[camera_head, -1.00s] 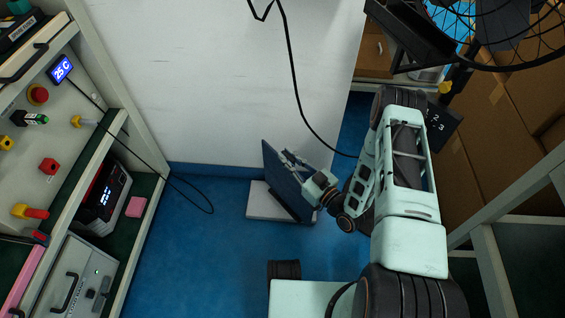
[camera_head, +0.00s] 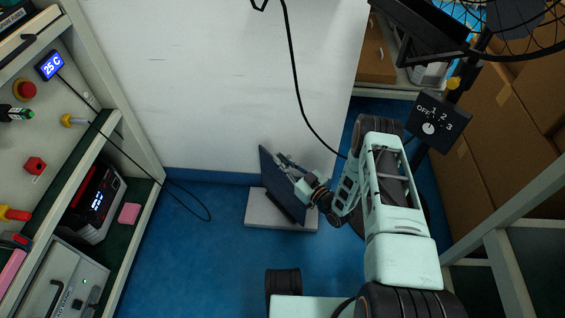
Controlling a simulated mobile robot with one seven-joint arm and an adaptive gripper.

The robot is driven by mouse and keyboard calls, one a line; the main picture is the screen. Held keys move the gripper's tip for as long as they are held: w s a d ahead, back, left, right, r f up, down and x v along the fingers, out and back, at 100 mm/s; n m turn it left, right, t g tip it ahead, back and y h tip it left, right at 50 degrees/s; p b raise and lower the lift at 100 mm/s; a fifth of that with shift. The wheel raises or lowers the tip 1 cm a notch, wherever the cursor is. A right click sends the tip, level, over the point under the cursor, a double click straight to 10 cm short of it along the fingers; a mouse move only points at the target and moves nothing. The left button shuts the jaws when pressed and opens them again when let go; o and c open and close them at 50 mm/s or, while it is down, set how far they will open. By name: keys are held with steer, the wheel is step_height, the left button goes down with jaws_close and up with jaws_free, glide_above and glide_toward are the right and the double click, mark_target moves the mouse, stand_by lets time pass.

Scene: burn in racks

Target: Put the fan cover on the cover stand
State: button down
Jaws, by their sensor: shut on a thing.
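The dark blue flat panel (camera_head: 275,184), which looks like the fan cover, stands tilted over a pale grey slab on the floor. The slab, which looks like the base of the cover stand (camera_head: 262,215), lies near the white wall. My gripper (camera_head: 287,167) is at the panel's right side and shut on its edge; the fingertips are small and partly hidden. The panel's lower edge is at a dark bar on the slab. I cannot tell whether it is fully seated there.
A rack with knobs and instruments (camera_head: 90,200) stands at left. A black cable (camera_head: 292,75) hangs along the white wall, and another loops on the floor. A fan with a dial box (camera_head: 438,122) and cardboard boxes (camera_head: 495,110) are at right. Blue floor is clear left of the slab.

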steer(key=shift+w+r, duration=0.1)
steer(key=c, duration=1.9)
jaws_free()
steer(key=shift+f, duration=0.2)
steer(key=shift+c, duration=0.2)
steer(key=shift+r, duration=0.1)
steer(key=shift+s+d, duration=0.15)
steer(key=shift+s, duration=0.05)
steer(key=p+v, duration=0.3)
steer(key=v, duration=0.8)
steer(key=shift+s+d+p, duration=0.2)
steer(key=shift+s+p, duration=0.05)
steer(key=shift+p, duration=0.1)
